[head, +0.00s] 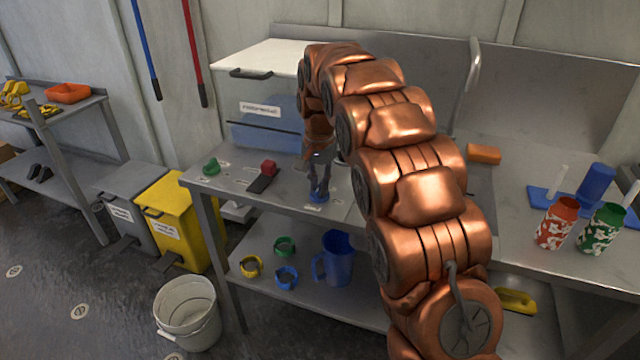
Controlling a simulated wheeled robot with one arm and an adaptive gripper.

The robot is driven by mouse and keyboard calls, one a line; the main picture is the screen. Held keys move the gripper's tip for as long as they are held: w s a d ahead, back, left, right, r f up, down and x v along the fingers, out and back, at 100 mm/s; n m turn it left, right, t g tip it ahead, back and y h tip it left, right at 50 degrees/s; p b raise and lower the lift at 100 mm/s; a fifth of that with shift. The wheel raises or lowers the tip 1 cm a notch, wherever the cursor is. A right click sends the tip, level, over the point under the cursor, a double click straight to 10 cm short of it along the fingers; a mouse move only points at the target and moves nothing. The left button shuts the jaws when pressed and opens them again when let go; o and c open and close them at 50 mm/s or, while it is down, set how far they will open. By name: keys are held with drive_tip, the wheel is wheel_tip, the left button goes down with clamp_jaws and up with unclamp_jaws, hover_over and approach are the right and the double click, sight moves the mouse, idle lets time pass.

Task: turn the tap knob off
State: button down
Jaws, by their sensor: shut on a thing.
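My gripper (319,182) points straight down over the metal worktop (235,180), left of the bulk of my arm. Its fingers are shut on a small round blue knob (318,197) on the worktop near the front edge. The knob's top is partly hidden by the fingers, so its turned position cannot be told. A green knob (211,166) and a red-ended dark lever (265,174) stand to the left on the same worktop. A curved grey tap spout (474,66) rises behind my arm on the right; its base is hidden.
A lidded clear bin (262,85) stands behind the gripper. An orange block (483,153), a red patterned can (557,224) and a green patterned can (600,230) are on the right. Below is a shelf (310,300) with a blue jug (336,258) and coloured rings.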

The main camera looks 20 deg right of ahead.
sight(319, 187)
idle(0.5)
drive_tip(key=c, duration=1.2)
unclamp_jaws()
drive_tip(key=shift+o, duration=0.2)
wheel_tip(319, 187, up, 12)
drive_tip(key=shift+s, duration=0.15)
